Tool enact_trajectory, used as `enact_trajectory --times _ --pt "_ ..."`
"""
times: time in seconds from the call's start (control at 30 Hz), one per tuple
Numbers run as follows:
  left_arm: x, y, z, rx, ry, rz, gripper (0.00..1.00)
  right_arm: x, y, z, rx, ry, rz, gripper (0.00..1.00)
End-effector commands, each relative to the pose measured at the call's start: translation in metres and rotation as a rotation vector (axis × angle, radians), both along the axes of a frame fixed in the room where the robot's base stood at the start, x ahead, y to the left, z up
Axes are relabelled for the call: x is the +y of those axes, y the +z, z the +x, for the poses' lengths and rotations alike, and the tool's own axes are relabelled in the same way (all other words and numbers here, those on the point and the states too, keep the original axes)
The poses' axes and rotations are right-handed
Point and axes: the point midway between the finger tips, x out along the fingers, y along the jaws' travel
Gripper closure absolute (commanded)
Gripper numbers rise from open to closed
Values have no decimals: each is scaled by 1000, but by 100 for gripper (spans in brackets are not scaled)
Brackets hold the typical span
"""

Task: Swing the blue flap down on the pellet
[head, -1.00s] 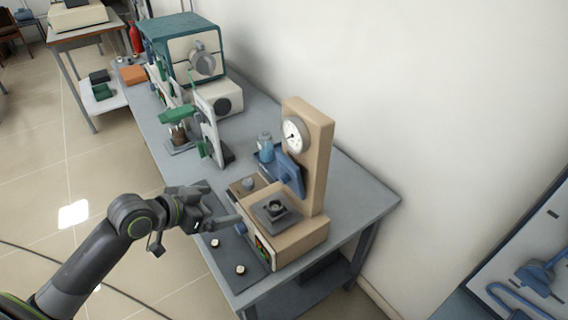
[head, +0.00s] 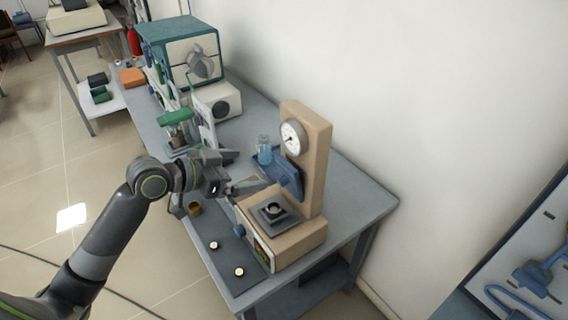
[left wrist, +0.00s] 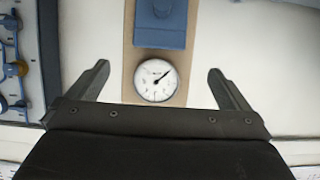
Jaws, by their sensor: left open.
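The blue flap (head: 289,180) stands raised on the front of the beige press column, below the round dial. A blue panel, apparently the flap, shows at the top of the left wrist view (left wrist: 160,25). Beneath the flap, a small dark round holder (head: 273,210) sits on the grey plate; I cannot clearly tell the pellet in it. My left gripper (head: 243,171) is open and empty, left of the flap and apart from it. In the left wrist view its fingertips (left wrist: 159,70) spread to either side of the dial.
The press column (head: 317,165) carries a dial (head: 293,136). A blue-capped bottle (head: 264,150) stands behind the gripper. A brown cup (head: 194,209) and two small round pieces (head: 214,245) are in front. A teal furnace (head: 180,40) is farther back. The bench is clear at right.

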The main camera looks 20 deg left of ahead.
Motion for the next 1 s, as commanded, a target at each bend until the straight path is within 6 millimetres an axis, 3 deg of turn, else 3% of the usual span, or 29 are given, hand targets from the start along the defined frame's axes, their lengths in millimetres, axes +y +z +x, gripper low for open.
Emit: enact_trajectory --times 0.73,1.0 --pt "-61 -39 76 3 -1 -4 0 0 18 0 0 0 0 100" --pt "-71 -47 89 2 -1 -1 0 0 20 0 0 0 0 100"
